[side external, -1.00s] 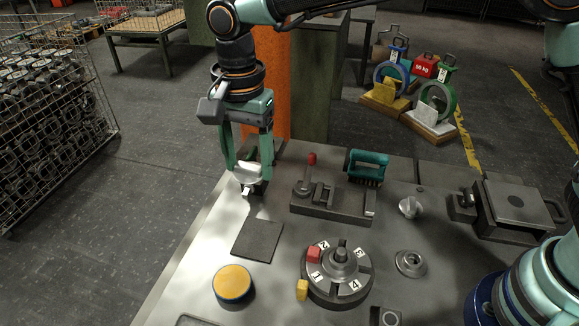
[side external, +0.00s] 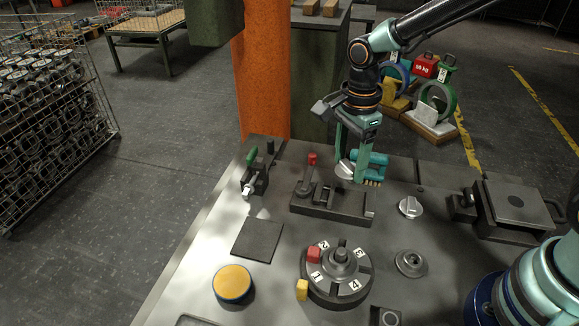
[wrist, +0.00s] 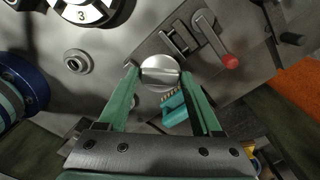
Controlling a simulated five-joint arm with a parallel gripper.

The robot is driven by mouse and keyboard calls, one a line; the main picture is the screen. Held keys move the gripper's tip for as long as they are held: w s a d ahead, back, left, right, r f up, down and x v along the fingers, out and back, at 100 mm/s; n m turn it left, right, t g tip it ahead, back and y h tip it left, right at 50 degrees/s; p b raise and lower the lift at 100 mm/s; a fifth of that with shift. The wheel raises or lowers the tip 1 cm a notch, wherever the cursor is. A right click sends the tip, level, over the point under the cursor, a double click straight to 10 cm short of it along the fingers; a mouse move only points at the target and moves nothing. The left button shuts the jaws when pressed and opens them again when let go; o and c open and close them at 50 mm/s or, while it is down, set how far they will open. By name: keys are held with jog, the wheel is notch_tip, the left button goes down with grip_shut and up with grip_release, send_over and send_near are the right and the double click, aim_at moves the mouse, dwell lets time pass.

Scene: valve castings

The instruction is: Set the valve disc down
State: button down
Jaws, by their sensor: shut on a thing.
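My gripper (side external: 351,166) is shut on the valve disc (side external: 344,169), a silvery round piece. It holds the disc in the air above the bench, beside the teal-handled brush (side external: 375,170) and behind the red-levered fixture. In the wrist view the disc (wrist: 160,72) sits between the two green fingertips, with a ridge across its face. Part of the disc is hidden by a finger in the side view. Another silvery ridged knob (side external: 410,207) stands on the bench to the right.
The red-levered fixture (side external: 332,203) and the numbered turntable (side external: 339,274) take up mid-bench. A flanged ring (side external: 410,263) lies to the right, a vise (side external: 515,207) farther right. A green-handled clamp (side external: 258,170), bare dark pad (side external: 257,240) and yellow-topped tin (side external: 233,283) are left.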

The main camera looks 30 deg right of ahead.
jog(key=shift+s+d+f+m, duration=0.3)
jog(key=shift+s+d, duration=0.05)
jog(key=shift+d, duration=0.3)
jog(key=shift+f, duration=3.25)
jog(key=shift+f, duration=0.2)
grip_release()
jog(key=shift+r, duration=0.1)
notch_tip(320, 180, up, 12)
jog(key=shift+f, duration=0.1)
